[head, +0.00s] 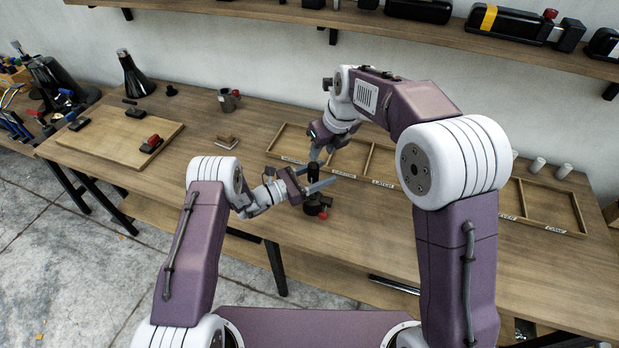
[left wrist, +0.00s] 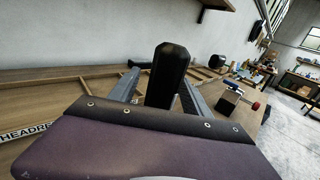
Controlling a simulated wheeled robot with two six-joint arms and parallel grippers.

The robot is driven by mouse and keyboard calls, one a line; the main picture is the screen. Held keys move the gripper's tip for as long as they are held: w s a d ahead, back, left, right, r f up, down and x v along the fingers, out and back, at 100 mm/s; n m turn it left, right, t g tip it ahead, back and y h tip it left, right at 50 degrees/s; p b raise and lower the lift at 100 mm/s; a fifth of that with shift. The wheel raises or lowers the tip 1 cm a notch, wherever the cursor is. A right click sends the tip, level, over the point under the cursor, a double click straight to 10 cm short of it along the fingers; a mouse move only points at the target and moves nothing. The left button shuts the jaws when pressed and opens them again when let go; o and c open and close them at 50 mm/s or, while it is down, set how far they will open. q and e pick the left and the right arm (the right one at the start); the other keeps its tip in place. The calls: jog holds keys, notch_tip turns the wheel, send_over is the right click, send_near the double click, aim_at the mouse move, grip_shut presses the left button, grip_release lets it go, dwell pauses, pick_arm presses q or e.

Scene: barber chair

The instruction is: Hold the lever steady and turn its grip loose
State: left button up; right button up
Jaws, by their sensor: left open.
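The lever's black grip (head: 313,172) stands upright on the bench above a dark base (head: 314,207) with a red knob (head: 323,215). In the left wrist view the grip (left wrist: 170,75) rises between the two fingers of my left gripper (left wrist: 160,92). My left gripper (head: 318,183) is open, its fingers on either side of the lever; contact cannot be made out. My right gripper (head: 322,152) points down just above the grip; its fingers are partly hidden and their opening is unclear. The lever's shaft is mostly hidden by the left gripper.
A labelled divided tray (head: 550,225) runs along the bench behind the lever and to the right. The bench front between board and lever is clear.

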pick_arm(q)
jog(key=shift+w+d, duration=0.1)
jog(key=shift+d, duration=0.05)
grip_shut()
dwell(1.3)
jog(key=shift+c, duration=0.2)
grip_release()
